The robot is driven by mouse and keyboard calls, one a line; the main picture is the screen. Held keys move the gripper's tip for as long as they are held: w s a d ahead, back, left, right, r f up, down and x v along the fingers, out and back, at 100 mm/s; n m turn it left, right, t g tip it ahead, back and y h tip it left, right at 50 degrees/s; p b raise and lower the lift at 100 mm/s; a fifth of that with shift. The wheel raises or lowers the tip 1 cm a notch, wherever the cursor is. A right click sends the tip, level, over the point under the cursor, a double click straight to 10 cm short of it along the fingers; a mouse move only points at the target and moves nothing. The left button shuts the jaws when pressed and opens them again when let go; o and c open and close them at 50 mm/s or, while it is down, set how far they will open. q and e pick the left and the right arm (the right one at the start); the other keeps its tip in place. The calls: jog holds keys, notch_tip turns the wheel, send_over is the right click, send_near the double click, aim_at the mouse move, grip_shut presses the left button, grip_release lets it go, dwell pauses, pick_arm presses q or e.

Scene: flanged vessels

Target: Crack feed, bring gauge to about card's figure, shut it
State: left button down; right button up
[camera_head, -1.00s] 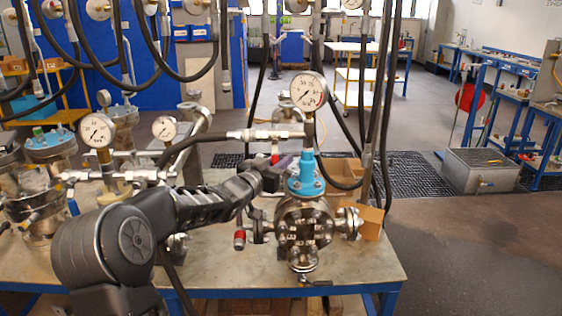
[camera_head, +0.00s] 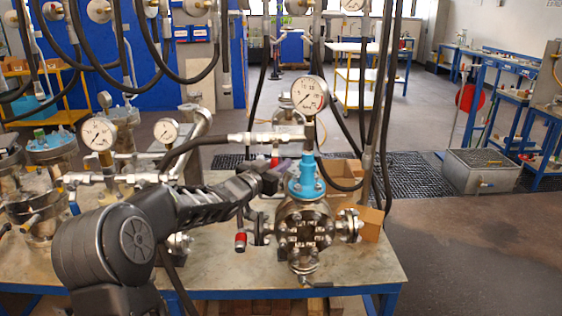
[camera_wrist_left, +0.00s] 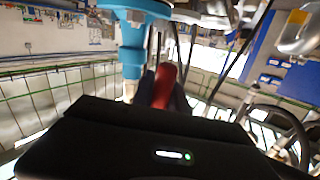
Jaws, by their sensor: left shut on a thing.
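The steel flanged vessel (camera_head: 304,232) with a blue neck fitting (camera_head: 306,178) stands on the bench in the head view. A round white pressure gauge (camera_head: 309,95) sits above it; its needle points to the lower left, but the figure is too small to read. My left gripper (camera_head: 268,182) is just left of the blue fitting. In the wrist view its dark fingers (camera_wrist_left: 164,92) are shut on a red handle (camera_wrist_left: 165,82), beside the blue fitting (camera_wrist_left: 134,45). A separate red-tipped valve handle (camera_head: 240,240) hangs at the vessel's left. No card is readable. My right gripper is not in view.
Other gauges (camera_head: 98,133) and vessels (camera_head: 52,158) crowd the bench's left. Black hoses (camera_head: 376,120) hang behind the vessel. Brown boxes (camera_head: 370,224) stand at its right. The bench's front right (camera_head: 365,264) is clear.

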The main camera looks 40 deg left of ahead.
pick_arm(q)
jog(key=shift+s+a+f+m+g+p, duration=0.1)
jog(key=shift+s+a+m+g+p, duration=0.35)
jog(key=shift+m+g+p, duration=0.2)
jog(key=c, duration=1.3)
grip_release()
jog(key=shift+s+d+r+b, duration=0.1)
jog(key=shift+s+r+b, duration=0.1)
jog(key=shift+s, duration=1.05)
jog(key=shift+s+d+r+b, duration=0.1)
jog(key=shift+s+r+b, duration=0.1)
jog(key=shift+s, duration=1.1)
jog(key=shift+s+d+r+b, duration=0.1)
jog(key=shift+s+r, duration=0.1)
jog(key=shift+s, duration=1.05)
